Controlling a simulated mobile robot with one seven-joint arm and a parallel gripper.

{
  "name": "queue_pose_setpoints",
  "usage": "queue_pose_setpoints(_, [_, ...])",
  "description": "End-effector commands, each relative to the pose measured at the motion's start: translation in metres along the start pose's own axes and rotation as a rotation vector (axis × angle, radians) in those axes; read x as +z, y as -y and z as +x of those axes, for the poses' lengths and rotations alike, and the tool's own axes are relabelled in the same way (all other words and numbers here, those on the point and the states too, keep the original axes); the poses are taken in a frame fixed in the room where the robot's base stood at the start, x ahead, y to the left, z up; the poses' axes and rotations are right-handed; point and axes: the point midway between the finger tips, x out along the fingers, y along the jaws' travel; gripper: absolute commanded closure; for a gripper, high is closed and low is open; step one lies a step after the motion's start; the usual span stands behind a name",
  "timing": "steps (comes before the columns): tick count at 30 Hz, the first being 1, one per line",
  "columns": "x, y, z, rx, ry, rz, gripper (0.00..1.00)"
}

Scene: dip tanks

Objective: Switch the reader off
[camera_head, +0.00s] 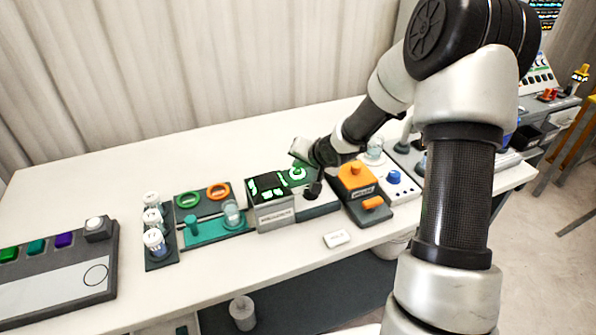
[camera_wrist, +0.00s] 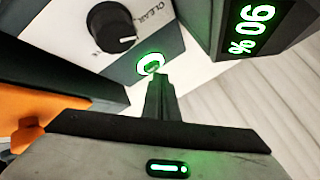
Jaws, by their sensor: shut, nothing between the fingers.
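A round button with a green lit ring (camera_wrist: 151,64) sits near the panel's edge. My gripper (camera_wrist: 157,80) is shut and empty, its fingertips at the button's lower edge; I cannot tell whether they touch it. In the head view my gripper (camera_head: 299,164) is over the panel, partly hidden.
An orange-topped unit (camera_head: 357,178) stands close on the right, with a blue-knobbed box (camera_head: 393,178) beyond. A teal tray (camera_head: 215,228) and a rack of white-capped vials (camera_head: 154,235) stand left.

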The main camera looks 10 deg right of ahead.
Motion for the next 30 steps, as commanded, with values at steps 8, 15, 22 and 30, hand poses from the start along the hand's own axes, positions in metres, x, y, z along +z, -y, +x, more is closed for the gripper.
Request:
queue_pose_setpoints(8, [0.0, 0.0, 0.0001, 0.0, 0.0, 0.0, 1.0])
queue_pose_setpoints(15, [0.0039, -0.0037, 0.0051, 0.0, 0.001, 0.001, 1.0])
queue_pose_setpoints(22, [0.0048, -0.0047, 0.0064, 0.0, 0.0, 0.0, 1.0])
queue_pose_setpoints(30, [0.0038, -0.0037, 0.0048, 0.001, 0.001, 0.0, 1.0])
